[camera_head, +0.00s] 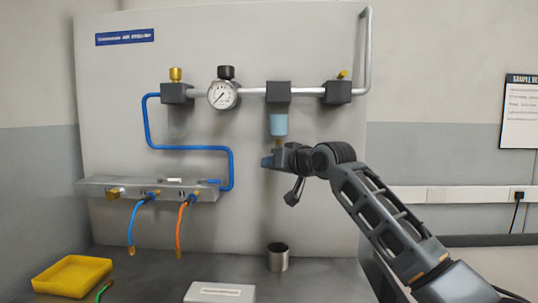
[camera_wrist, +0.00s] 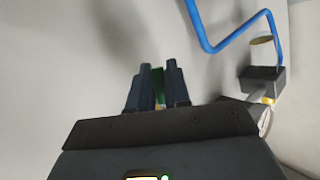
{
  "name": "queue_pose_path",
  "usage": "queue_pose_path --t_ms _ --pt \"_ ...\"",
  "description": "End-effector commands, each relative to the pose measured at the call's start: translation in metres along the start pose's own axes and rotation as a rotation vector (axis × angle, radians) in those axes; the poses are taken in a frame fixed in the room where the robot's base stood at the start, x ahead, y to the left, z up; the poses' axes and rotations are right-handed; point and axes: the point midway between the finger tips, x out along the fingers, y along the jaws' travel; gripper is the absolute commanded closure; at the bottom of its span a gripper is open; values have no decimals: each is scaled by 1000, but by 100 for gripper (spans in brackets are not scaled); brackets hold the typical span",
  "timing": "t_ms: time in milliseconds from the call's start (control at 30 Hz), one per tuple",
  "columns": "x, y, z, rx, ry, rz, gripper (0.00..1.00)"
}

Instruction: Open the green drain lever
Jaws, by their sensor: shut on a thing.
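The green drain lever (camera_wrist: 159,84) shows as a thin green strip between the two fingers of my gripper (camera_wrist: 158,74) in the wrist view. The fingers are close together and shut on it. In the head view my gripper (camera_head: 267,161) is just below the light blue filter bowl (camera_head: 278,125) and its small brass drain fitting (camera_head: 278,142). The lever is hidden behind my gripper there, so its angle cannot be told.
A metal cup (camera_head: 278,258) stands on the bench below my gripper. A white box (camera_head: 219,292) and a yellow tray (camera_head: 72,277) are further left. A pressure gauge (camera_head: 222,95), a blue pipe (camera_head: 190,148) and a manifold shelf (camera_head: 150,189) are on the panel to the left.

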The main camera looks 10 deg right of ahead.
Motion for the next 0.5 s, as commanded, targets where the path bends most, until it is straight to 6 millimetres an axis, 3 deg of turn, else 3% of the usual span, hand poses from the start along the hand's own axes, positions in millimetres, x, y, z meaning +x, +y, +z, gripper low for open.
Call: queue_pose_path --t_ms 500 --pt "-4 7 2 -139 -102 59 100"
